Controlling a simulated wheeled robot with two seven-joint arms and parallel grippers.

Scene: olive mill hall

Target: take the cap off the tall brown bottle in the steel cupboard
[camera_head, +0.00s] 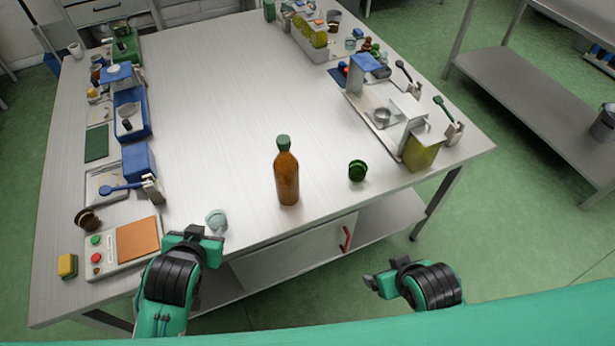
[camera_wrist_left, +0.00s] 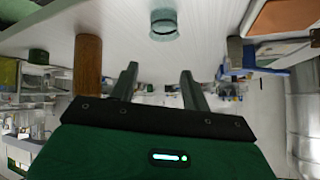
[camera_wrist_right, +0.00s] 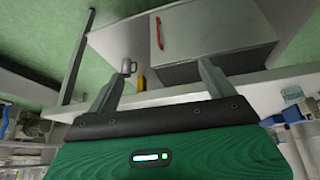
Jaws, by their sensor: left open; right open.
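A tall brown bottle (camera_head: 286,178) with a green cap (camera_head: 283,142) stands upright on the tabletop, not in a cupboard. It also shows in the left wrist view (camera_wrist_left: 88,62). A steel cupboard (camera_head: 298,252) with a red handle (camera_head: 346,238) sits under the table's front edge. It shows in the right wrist view (camera_wrist_right: 215,35); its door looks shut and its inside is hidden. My left gripper (camera_head: 202,240) is open and empty at the front edge, left of the bottle. My right gripper (camera_head: 378,284) is open and empty in front of the cupboard.
A clear glass (camera_head: 216,221) stands just beyond my left gripper. A dark green round object (camera_head: 357,170) is right of the bottle. A control box (camera_head: 122,248) and blue trays line the left side; a steel-and-olive device (camera_head: 420,152) stands right. The table's middle is clear.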

